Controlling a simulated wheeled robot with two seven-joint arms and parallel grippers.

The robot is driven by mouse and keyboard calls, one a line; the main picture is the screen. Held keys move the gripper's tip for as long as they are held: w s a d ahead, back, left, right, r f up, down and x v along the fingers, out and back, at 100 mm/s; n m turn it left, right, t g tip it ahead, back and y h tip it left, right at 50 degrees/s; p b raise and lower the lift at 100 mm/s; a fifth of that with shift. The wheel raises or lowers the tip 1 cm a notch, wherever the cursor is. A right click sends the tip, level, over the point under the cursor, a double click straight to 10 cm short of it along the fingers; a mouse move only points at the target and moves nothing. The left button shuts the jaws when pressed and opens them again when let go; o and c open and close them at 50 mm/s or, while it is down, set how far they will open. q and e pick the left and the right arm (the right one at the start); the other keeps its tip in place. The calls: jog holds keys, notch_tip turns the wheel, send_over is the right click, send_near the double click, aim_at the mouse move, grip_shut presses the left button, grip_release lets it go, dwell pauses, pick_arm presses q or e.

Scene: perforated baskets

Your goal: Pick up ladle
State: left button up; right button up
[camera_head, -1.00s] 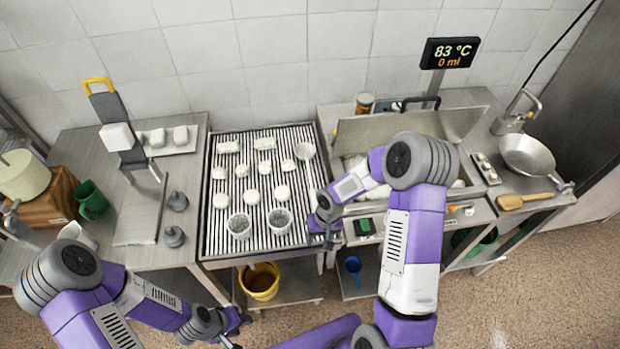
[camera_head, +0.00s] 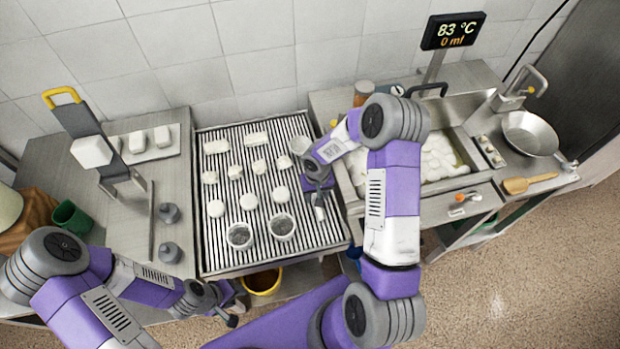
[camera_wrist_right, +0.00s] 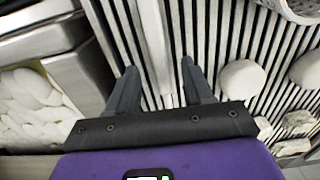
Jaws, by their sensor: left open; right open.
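A pale ladle lies on the slatted draining table (camera_head: 215,262), its round bowl (camera_head: 299,145) toward the back right. Its handle seems to run toward the front edge. In the right wrist view the pale handle (camera_wrist_right: 152,40) passes between my fingers, apart from both as far as I can see. My right gripper (camera_head: 318,190) is open over the handle, and its fingers (camera_wrist_right: 158,70) hide part of it. My left gripper (camera_head: 234,312) is open and empty, low in front of the table.
Several white cheeses and two perforated baskets (camera_head: 240,236) (camera_head: 282,227) stand left of my right gripper. A vat (camera_head: 447,185) with white curd is close on its right. A yellow bucket (camera_head: 264,281) is below the table. A pan (camera_head: 532,133) sits far right.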

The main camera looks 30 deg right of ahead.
notch_tip(320, 180, down, 2)
jog(key=shift+w+f, duration=0.1)
jog(key=shift+f, duration=0.1)
jog(key=shift+r, duration=0.1)
grip_shut()
